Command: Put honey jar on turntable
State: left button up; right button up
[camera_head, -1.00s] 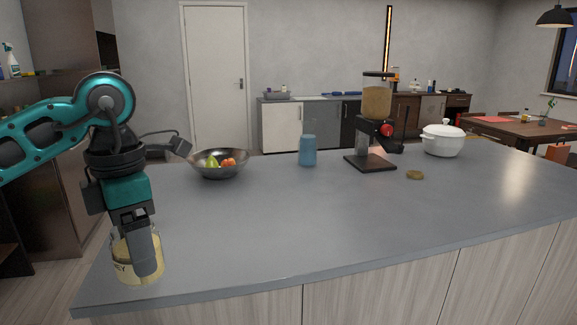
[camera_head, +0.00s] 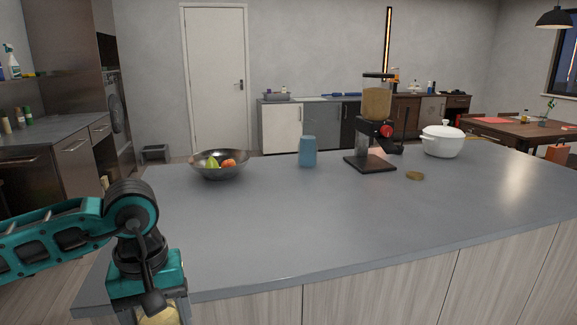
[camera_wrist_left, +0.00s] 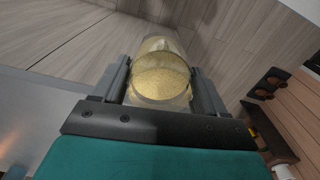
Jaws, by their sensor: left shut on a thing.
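The honey jar (camera_wrist_left: 160,78), clear with pale yellow contents, is held between the fingers of my left gripper (camera_wrist_left: 163,92) in the left wrist view. In the head view the left gripper (camera_head: 160,310) is at the bottom left, by the counter's front left corner, its fingertips cut off by the frame. Only a yellowish part of the jar (camera_head: 158,316) shows there. My right gripper is not in view.
The grey counter (camera_head: 290,235) is clear across its front and middle. A metal fruit bowl (camera_head: 205,174), a blue canister (camera_head: 308,152), a coffee grinder (camera_head: 376,125) and a white lidded pot (camera_head: 442,142) stand along its back.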

pick_arm(q)
jog(key=f+m, duration=0.1)
jog(key=m, duration=0.1)
jog(key=f+m, duration=0.1)
jog(key=m, duration=0.1)
jog(key=shift+s+d+f, duration=0.2)
jog(key=shift+s, duration=0.2)
